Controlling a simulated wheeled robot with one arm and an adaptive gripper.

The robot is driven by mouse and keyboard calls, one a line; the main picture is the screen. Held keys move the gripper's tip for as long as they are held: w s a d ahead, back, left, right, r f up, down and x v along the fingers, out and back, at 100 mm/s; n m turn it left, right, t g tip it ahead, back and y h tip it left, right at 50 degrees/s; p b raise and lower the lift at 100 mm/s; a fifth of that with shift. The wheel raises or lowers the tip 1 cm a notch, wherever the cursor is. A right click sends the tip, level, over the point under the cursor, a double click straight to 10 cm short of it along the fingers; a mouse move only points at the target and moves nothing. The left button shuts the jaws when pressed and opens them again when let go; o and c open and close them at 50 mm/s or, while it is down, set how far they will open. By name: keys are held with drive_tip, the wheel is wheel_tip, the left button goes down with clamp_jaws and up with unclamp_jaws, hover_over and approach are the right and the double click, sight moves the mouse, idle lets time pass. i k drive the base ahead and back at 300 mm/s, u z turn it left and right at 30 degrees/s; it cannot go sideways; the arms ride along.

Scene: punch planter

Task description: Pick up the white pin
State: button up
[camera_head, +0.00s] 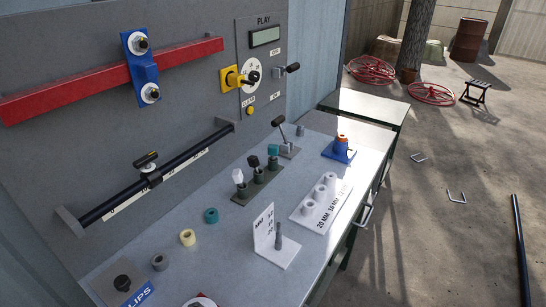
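The white pin (238,177) is at the near left end of a row of three pins. It stands upright in a dark green block (247,194) on the grey workbench. A black-topped pin (254,162) and a teal-topped pin (273,150) stand behind it in the same row. The lower part of the white pin is hidden in the block. My gripper cannot be seen in this view.
A teal ring (211,215), a cream ring (187,237) and a grey ring (160,262) lie left of the block. A white stand (284,254) and white hole block (321,202) are to its right. A panel with a black rail (112,205) rises behind.

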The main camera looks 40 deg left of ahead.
sight(237, 176)
drive_tip(key=i, duration=1.6)
drive_tip(key=u, duration=4.05)
drive_tip(key=i, duration=0.5)
drive_tip(key=u, duration=0.1)
